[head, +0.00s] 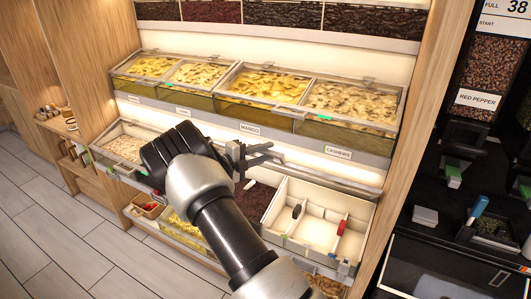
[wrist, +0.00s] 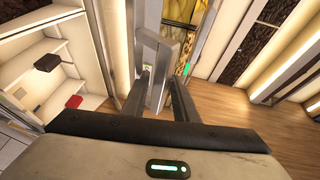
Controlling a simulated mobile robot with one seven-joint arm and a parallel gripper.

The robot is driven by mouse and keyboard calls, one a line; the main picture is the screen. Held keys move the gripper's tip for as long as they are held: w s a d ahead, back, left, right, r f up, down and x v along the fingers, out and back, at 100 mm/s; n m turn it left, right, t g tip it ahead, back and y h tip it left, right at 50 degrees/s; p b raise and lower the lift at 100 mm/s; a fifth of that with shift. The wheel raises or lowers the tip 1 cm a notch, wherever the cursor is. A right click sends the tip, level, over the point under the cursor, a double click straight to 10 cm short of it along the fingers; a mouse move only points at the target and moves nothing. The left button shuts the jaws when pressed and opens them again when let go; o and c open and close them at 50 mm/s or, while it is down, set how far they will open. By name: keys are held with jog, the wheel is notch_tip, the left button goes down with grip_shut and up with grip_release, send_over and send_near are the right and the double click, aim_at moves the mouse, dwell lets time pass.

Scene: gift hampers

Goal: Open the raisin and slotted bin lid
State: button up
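The raisin bin (head: 262,196), filled with dark raisins, is in the lower row in the head view, partly hidden behind my arm. The white slotted bin (head: 310,228) is to its right, with dark and red items on its dividers. Their contents show with no lid lying flat over them. A pale lid edge (head: 325,180) runs above and behind both bins and looks raised. My gripper (head: 250,160) is at this edge's left part. In the wrist view its fingers (wrist: 162,95) stand apart around a pale metal bracket (wrist: 162,42). I cannot tell whether they clamp it.
Above is a row of lidded bins, including mango (head: 265,85) and cashews (head: 350,104). A pale oat-like bin (head: 125,147) is at the lower left. A wooden post (head: 425,90) bounds the right side, with a red pepper dispenser (head: 492,70) beyond. Tiled floor (head: 65,235) is clear at left.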

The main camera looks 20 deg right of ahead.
jog(key=b+v, duration=0.1)
jog(key=v, duration=1.6)
jog(key=shift+s+f, duration=0.1)
